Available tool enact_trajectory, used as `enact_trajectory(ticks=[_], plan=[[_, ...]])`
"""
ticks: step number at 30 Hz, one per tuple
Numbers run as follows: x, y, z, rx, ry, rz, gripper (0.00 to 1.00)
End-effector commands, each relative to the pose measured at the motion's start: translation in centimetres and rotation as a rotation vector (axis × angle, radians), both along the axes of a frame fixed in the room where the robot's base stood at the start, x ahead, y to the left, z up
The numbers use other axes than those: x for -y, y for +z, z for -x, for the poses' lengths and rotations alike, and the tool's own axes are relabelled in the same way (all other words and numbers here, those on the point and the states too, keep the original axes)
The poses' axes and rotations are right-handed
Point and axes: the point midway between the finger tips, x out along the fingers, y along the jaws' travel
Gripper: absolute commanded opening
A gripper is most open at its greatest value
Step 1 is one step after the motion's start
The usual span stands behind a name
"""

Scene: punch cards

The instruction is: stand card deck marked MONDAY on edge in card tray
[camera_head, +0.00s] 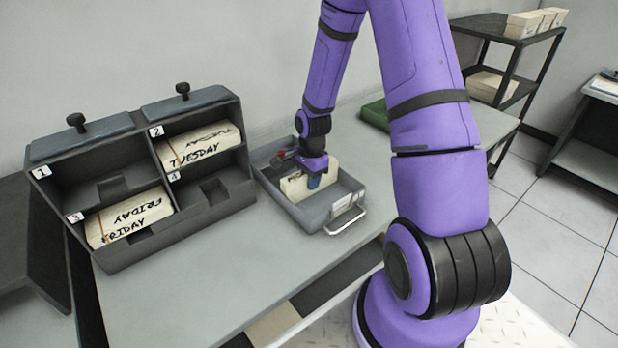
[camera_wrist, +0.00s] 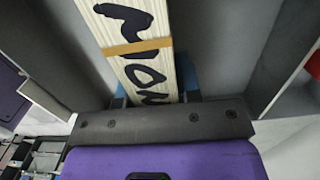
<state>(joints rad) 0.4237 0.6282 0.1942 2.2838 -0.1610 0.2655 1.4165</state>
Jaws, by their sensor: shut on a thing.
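The card deck marked MONDAY (camera_wrist: 135,45) is a cream block with black letters and a tan band; the wrist view shows the letters "MON". My gripper (camera_wrist: 155,100) is shut on it, with blue fingertips at its sides. In the head view the deck (camera_head: 294,187) is inside the grey card tray (camera_head: 311,217), under my gripper (camera_head: 316,180). The deck appears to stand on edge there. Its lower edge is hidden by the tray wall, so I cannot tell whether it touches the tray floor. The tray's walls flank the deck in the wrist view (camera_wrist: 262,55).
A dark rack (camera_head: 205,208) at left has numbered compartments; decks marked TUESDAY (camera_head: 200,145) and FRIDAY (camera_head: 130,218) lie in two of them, and two look empty. A green object (camera_head: 375,114) lies behind the tray. The bench (camera_head: 210,290) is clear in front of the rack.

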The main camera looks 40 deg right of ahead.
Motion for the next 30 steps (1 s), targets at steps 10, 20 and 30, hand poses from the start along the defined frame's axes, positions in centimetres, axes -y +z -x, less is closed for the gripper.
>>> enact_trajectory(ticks=[10, 20, 30], plan=[[0.0, 0.0, 0.0, 0.001, 0.000, 0.000, 0.62], [0.1, 0.6, -0.1, 0.003, 0.000, 0.001, 0.62], [0.5, 5.8, -0.1, 0.005, -0.001, 0.002, 0.62]])
